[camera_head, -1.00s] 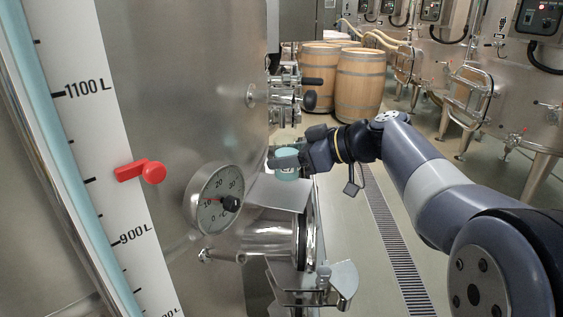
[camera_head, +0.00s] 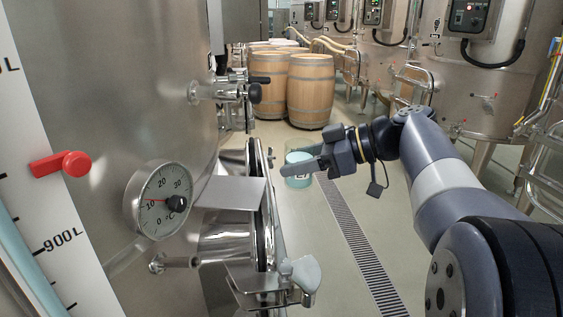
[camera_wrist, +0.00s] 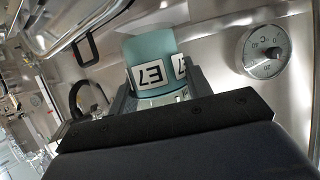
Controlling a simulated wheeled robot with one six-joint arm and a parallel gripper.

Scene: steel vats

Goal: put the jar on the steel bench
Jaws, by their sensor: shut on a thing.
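The jar (camera_head: 298,183) is a small teal and clear vessel with a white label. My gripper (camera_head: 300,168) is shut on it and holds it in the air, above the floor in the picture. In the wrist view the jar (camera_wrist: 150,47) sits between the fingers, its label with dark characters facing the camera. A flat steel plate (camera_head: 230,192) juts from the big vat, left of the jar and apart from it; I cannot tell if this is the steel bench. No other bench shows clearly.
The steel vat (camera_head: 110,80) with a dial thermometer (camera_head: 158,200) and red marker fills the left. A valve (camera_head: 225,92) and a hatch handle (camera_head: 300,272) stick out. Wooden barrels (camera_head: 311,92) stand behind. The floor beside the drain grate (camera_head: 355,245) is clear.

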